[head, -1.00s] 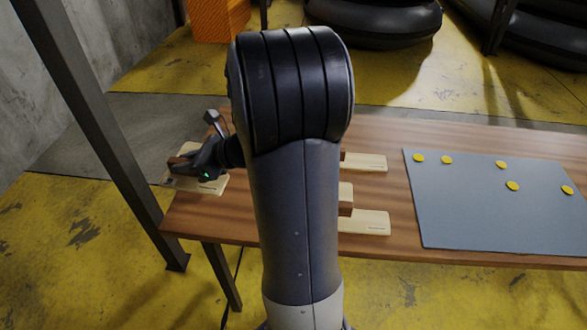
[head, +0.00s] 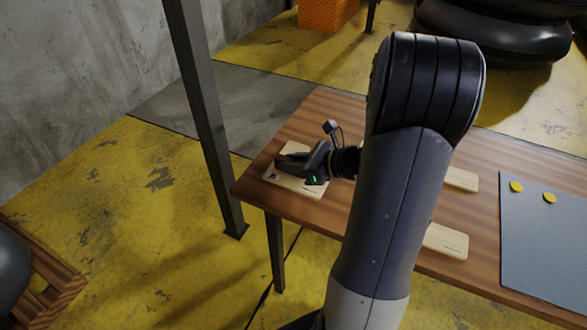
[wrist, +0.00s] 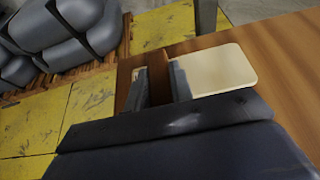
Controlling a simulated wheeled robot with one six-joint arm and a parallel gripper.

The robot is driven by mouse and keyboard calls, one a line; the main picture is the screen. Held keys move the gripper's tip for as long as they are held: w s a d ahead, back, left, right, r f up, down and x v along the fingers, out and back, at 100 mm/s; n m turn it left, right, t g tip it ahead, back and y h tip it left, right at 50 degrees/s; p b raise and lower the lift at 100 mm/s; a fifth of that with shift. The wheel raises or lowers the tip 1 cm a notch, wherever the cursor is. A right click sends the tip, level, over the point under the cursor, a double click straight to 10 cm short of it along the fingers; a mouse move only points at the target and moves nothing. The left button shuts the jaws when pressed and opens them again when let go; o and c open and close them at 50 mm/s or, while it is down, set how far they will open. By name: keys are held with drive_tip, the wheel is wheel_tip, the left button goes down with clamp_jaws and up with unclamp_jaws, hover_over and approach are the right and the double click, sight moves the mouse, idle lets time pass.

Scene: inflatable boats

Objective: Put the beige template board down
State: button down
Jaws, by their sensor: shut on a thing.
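The beige template board (head: 293,187) is at the left end of the wooden table, near its edge; I cannot tell whether it touches the top. My gripper (head: 294,164) is shut on the board's brown block-like handle. In the wrist view, the brown handle sits between the two fingers (wrist: 158,80), and the pale board (wrist: 222,70) shows to the right of them. The gripper and handle hide part of the board.
Two other beige boards (head: 462,179) (head: 447,241) lie on the wooden table (head: 485,228), partly behind my arm. A grey sheet (head: 545,235) with yellow discs (head: 516,187) lies at right. A dark post (head: 203,120) stands beside the table's left end.

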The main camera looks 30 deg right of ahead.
drive_tip(key=shift+f, duration=1)
drive_tip(key=shift+f, duration=0.15)
drive_tip(key=c, duration=1.3)
unclamp_jaws()
drive_tip(key=shift+o, duration=0.2)
drive_tip(key=shift+r, duration=0.25)
drive_tip(key=p+v, duration=0.1)
drive_tip(key=v, duration=1.1)
